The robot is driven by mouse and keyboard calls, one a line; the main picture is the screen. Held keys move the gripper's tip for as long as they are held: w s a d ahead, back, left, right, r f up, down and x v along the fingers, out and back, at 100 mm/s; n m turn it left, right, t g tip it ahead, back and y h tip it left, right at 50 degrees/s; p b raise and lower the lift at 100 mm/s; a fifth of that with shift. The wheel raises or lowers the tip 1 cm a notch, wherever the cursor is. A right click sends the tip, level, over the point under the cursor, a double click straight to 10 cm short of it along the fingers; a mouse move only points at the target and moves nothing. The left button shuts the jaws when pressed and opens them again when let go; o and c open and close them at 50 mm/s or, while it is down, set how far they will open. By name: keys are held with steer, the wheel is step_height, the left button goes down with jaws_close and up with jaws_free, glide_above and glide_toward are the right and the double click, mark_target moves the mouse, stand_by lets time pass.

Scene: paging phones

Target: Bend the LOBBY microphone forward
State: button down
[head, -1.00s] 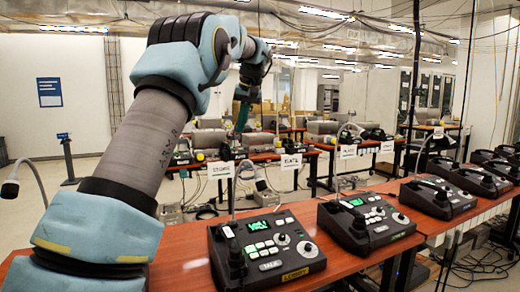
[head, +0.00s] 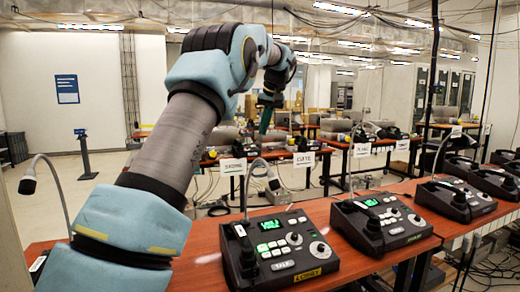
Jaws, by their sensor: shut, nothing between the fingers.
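The LOBBY paging phone (head: 281,250) is a black desk unit with a green lit screen, pale buttons, a knob and a yellow LOBBY label on its front edge. Its handset lies along its left side. The neck rises from the back of the unit and arches over to the right, with the head hanging down. My gripper (head: 265,126) is shut and empty, pointing down. It appears above the microphone in the picture, apart from it, and looks farther back.
Another gooseneck microphone (head: 28,184) stands at the left, its base hidden by my arm. A second phone (head: 382,224) sits close to the right, with more beyond it on the wooden counter (head: 205,256). Tables with small signs (head: 303,159) stand behind.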

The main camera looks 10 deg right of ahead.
step_height(320, 180, down, 7)
steer(key=s+a+p, duration=0.1)
steer(key=shift+a+p, duration=0.3)
steer(key=shift+p, duration=0.1)
steer(key=shift+f, duration=0.1)
steer(key=shift+s, duration=0.15)
